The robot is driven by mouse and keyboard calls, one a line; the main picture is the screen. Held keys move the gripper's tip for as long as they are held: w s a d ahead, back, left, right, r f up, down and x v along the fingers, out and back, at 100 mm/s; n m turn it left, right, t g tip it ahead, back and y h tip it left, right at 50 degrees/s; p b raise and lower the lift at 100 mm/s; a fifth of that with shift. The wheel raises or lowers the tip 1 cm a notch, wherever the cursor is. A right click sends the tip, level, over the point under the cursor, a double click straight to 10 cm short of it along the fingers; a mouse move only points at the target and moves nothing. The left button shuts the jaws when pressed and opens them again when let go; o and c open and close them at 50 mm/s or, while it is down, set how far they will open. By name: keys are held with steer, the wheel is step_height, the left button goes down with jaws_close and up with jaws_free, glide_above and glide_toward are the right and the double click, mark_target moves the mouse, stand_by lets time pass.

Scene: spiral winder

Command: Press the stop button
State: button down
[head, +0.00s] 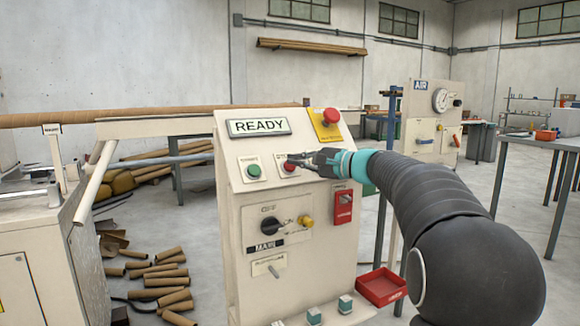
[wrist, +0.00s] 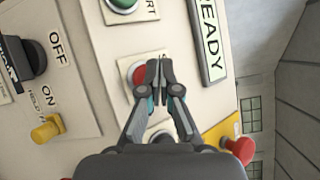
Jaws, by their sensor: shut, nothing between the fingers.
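The red stop button (head: 289,169) sits on the sloped front of the cream control panel (head: 240,180), right of the green start button (head: 254,170) and below the READY display (head: 259,127). In the head view my gripper (head: 292,159) is at the stop button's upper edge and hides part of it. In the wrist view the closed fingertips (wrist: 153,68) overlap the right side of the red stop button (wrist: 135,75). My gripper is shut with nothing in it. I cannot tell whether the tips touch the button.
A red mushroom button (head: 330,116) on a yellow plate is at the panel's upper right. Below are a black rotary switch (head: 280,227), a yellow knob (head: 306,222) and a red box (head: 343,203). A red tray (head: 382,287) juts out at the lower right.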

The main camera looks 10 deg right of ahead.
steer(key=shift+s+r, duration=0.1)
steer(key=shift+s, duration=0.05)
steer(key=s+r, duration=0.1)
steer(key=s+d+r, duration=0.1)
steer(key=s+r, duration=0.1)
steer(key=shift+s+d, duration=0.15)
steer(key=shift+s, duration=0.15)
stand_by(0.5)
stand_by(0.4)
